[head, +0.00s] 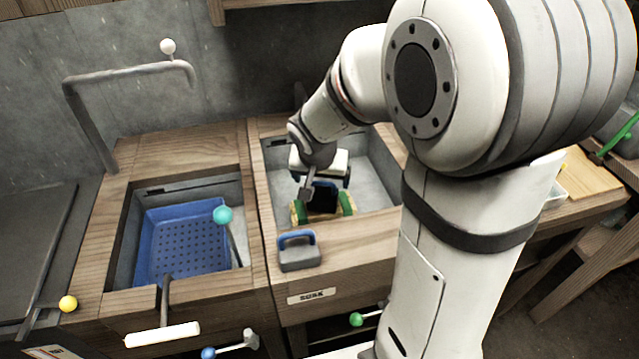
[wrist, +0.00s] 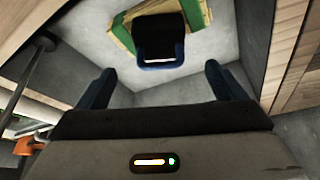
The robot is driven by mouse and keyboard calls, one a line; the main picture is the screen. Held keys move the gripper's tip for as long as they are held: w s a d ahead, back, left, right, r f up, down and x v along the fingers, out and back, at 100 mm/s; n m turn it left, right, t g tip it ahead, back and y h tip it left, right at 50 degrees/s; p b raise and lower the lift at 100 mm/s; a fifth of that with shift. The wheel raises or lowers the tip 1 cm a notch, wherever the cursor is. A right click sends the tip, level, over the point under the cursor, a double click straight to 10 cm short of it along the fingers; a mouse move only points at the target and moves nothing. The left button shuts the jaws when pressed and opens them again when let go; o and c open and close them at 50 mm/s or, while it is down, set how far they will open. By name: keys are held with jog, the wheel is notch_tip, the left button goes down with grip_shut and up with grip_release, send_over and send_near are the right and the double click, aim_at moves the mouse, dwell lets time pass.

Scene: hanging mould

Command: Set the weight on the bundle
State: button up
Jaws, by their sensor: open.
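The bundle (head: 347,204) lies in the right sink basin, with green and tan parts showing. It also shows in the wrist view (wrist: 196,14). A dark block with blue edges (head: 322,200) sits over the middle of the bundle, and also shows in the wrist view (wrist: 160,38). I cannot tell for sure what this block is. A grey block with a blue handle (head: 299,258), like a weight, stands upright on the front ledge of that basin. My gripper (head: 320,181) is open above the bundle. In the wrist view its fingers (wrist: 160,72) are apart with nothing between them.
The left basin holds a blue perforated tray (head: 150,252). A tap (head: 130,72) rises behind it. A lever with a teal knob (head: 222,214) stands near the divider. The basin walls and wooden rim surround my gripper closely. A wooden board (head: 588,176) lies at right.

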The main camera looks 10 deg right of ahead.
jog(key=v, duration=0.3)
dwell(0.5)
